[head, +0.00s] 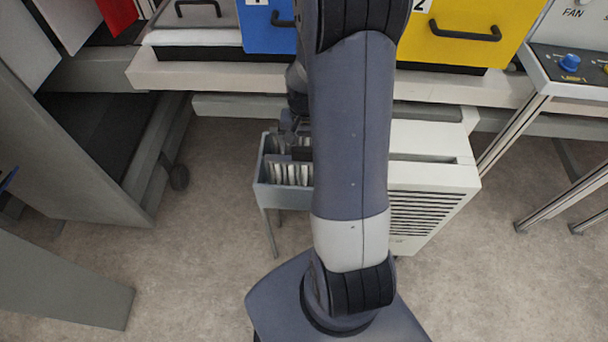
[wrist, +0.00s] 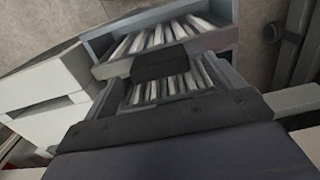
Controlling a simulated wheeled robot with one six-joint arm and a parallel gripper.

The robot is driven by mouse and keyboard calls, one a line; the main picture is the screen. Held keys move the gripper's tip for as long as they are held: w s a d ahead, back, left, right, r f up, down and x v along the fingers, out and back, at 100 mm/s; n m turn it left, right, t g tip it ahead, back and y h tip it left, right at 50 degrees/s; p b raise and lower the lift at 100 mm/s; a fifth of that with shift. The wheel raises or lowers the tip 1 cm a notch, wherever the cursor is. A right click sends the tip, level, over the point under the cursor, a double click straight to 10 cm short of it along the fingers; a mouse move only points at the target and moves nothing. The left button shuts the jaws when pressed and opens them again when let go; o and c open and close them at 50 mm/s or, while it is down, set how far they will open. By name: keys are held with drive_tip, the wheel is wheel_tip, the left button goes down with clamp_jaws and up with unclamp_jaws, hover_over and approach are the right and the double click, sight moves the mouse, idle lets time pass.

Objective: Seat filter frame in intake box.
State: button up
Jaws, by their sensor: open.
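The filter frame, with white pleats and a dark block across its middle, lies in a grey open-topped holder (head: 283,197) on thin legs. Its pleats (head: 290,174) show left of my arm; the wrist view shows pleats (wrist: 155,40) on both sides of the dark block (wrist: 160,66). My gripper (head: 292,124) is open, over the frame's far part. Its fingers appear on either side of the block; contact cannot be told. The white intake box (head: 430,179), with a top slot and front louvres, stands right of the holder. It also appears left in the wrist view (wrist: 40,92).
A pale bench ledge (head: 215,76) runs behind, carrying a blue panel (head: 262,36) and a yellow panel (head: 460,45) with handles. A control panel (head: 570,65) on metal legs stands right. A grey machine frame stands left. The front floor is clear around my base.

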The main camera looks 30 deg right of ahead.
sight(301, 156)
drive_tip(key=shift+a+f, duration=0.1)
drive_tip(key=shift+f, duration=1.3)
drive_tip(key=shift+s, duration=0.1)
drive_tip(key=c, duration=1.6)
